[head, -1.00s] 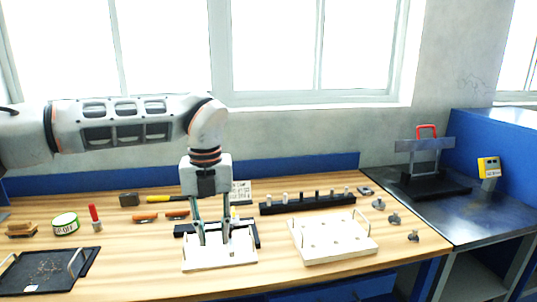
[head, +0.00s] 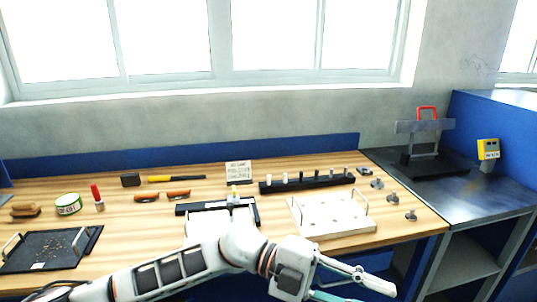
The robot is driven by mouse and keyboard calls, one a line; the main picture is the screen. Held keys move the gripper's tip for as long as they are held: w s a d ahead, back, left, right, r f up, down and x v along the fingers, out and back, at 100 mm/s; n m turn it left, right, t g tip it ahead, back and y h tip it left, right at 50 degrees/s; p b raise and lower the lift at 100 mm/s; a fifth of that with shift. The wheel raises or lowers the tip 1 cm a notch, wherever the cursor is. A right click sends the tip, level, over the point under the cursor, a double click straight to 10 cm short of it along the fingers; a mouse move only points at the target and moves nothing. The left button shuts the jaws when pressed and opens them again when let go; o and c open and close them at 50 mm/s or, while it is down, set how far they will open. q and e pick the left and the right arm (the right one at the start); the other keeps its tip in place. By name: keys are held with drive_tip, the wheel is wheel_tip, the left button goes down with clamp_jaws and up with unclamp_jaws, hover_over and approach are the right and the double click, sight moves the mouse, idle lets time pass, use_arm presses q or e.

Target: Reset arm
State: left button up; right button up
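My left arm comes in low from the left and reaches across the front edge of the bench. My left gripper (head: 358,287) is in front of the bench edge, at the bottom of the picture, pointing right. Its two fingers are spread apart with nothing seen between them; the lower finger is partly cut off by the picture's edge. My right gripper is not in view.
On the wooden bench (head: 150,240), a white tray and a black fixture (head: 190,208) sit partly behind my arm. A white board with handles (head: 335,228), a black rack (head: 300,185) and a dark tray (head: 85,240) stand nearby. A press (head: 430,165) is at right.

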use_arm(q)
drive_tip(key=w+a+r+n+t+h, duration=0.1)
drive_tip(key=w+a+n+t+h, duration=0.3)
drive_tip(key=w+n+t+h, duration=0.6)
drive_tip(key=w+a+f+n+t+y, duration=0.3)
drive_tip(key=a+f+n+t+y, duration=0.95)
drive_tip(key=n, duration=0.25)
drive_tip(key=s+a+f+n+g+y, duration=0.1)
drive_tip(key=s+a+f+n+y, duration=0.1)
drive_tip(key=s+a+f, duration=0.3)
drive_tip(key=s+a+f+n+g+y, duration=0.2)
drive_tip(key=s+a+f+y, duration=0.3)
drive_tip(key=f, duration=0.8)
drive_tip(key=s+a+f+n+g+y, duration=0.1)
drive_tip(key=s+a+f+n+y, duration=0.2)
drive_tip(key=s+a+f, duration=0.3)
drive_tip(key=a+f, duration=0.3)
drive_tip(key=a, duration=0.1)
drive_tip(key=shift+a+f, duration=0.35)
